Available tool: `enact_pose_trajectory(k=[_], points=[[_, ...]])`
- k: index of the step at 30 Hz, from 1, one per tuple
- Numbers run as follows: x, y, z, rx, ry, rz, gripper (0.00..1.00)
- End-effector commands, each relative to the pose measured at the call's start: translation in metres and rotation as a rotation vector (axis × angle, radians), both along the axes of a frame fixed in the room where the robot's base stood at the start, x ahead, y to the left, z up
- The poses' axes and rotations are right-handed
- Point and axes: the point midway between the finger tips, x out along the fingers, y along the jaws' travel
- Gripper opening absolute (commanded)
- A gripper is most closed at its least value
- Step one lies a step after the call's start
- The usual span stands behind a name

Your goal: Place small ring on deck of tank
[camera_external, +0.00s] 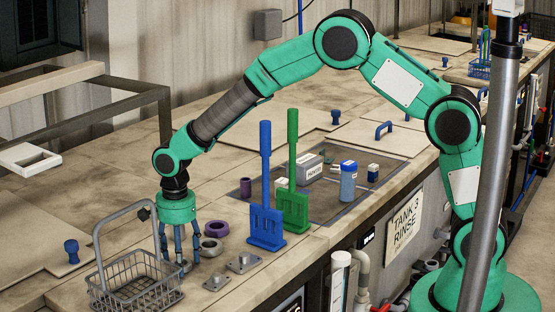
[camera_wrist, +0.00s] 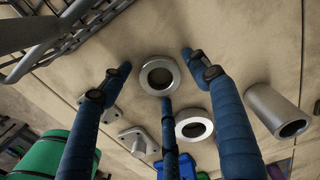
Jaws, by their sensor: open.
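My gripper (camera_external: 177,266) has three blue fingers pointing down at the deck (camera_external: 115,175), and it is open. In the wrist view, a grey metal ring (camera_wrist: 145,80) lies between the spread fingertips, with bare deck around it and no clear grip on it. A second, similar grey ring (camera_wrist: 194,112) lies beside it, outside the fingers; in the external view a grey ring (camera_external: 211,253) lies right of my gripper. In the external view, the fingers partly hide the ring beneath them. I cannot tell which ring is the small one by size alone.
A wire basket (camera_external: 135,282) stands close left of my gripper. A grey hollow cylinder (camera_wrist: 268,104) lies nearby. Deck behind is mostly clear.

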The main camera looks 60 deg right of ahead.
Motion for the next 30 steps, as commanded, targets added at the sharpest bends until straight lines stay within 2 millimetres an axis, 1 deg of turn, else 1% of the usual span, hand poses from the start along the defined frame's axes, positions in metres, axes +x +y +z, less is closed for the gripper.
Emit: enact_pose_trajectory(k=[6, 11, 14, 24, 27, 30], points=[[0.000, 0.000, 0.007, 0.000, -0.002, 0.000, 0.61], [0.001, 0.000, 0.021, 0.000, -0.002, 0.000, 0.61], [0.001, 0.000, 0.034, 0.001, -0.003, 0.000, 0.61], [0.000, 0.000, 0.090, 0.000, -0.002, 0.000, 0.61], [0.000, 0.000, 0.104, 0.000, -0.002, 0.000, 0.61], [0.000, 0.000, 0.113, 0.000, -0.001, 0.000, 0.61]])
